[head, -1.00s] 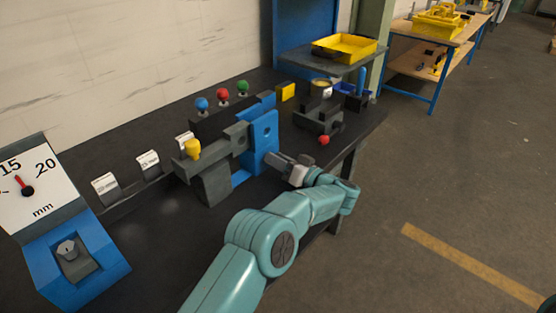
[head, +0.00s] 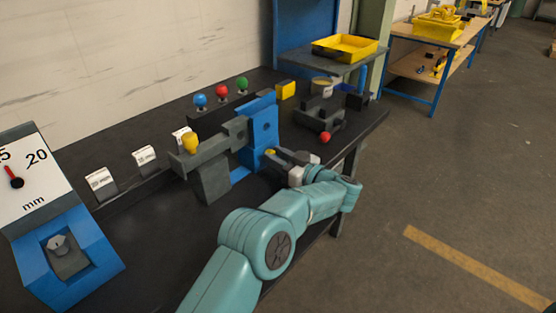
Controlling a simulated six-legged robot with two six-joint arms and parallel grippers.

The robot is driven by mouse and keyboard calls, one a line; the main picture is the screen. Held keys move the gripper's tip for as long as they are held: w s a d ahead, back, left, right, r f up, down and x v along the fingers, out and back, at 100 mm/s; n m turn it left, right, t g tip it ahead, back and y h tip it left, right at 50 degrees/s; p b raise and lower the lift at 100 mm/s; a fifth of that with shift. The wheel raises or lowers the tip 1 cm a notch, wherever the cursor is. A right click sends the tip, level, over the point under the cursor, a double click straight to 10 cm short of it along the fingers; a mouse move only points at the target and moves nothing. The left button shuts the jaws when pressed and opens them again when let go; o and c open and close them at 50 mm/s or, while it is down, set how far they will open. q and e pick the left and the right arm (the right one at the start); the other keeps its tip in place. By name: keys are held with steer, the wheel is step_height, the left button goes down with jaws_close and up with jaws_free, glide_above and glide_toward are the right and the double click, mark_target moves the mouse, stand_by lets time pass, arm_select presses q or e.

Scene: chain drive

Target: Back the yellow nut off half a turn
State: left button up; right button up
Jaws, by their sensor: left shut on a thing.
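A small yellow piece, apparently the yellow nut (head: 270,152), shows at the right side of the upright blue block (head: 264,122). My left gripper (head: 275,157) is at it, its fingers shut on it; the fingers hide most of it. I cannot tell how the nut is turned. The blue block stands beside a grey block (head: 212,180) with a yellow knob (head: 190,142) on top. My right gripper is not in view.
Blue, red and green knobs (head: 221,91) stand behind the blocks. A dark grey fixture (head: 318,113) and a red ball (head: 325,137) are to the right. A dial gauge in mm (head: 24,172) stands at the left. The bench front is clear around my forearm.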

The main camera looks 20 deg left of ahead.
arm_select(q)
steer(key=shift+a+n, duration=0.1)
steer(key=shift+n, duration=0.4)
steer(key=o, duration=1.1)
steer(key=shift+c, duration=0.2)
steer(key=v, duration=1.6)
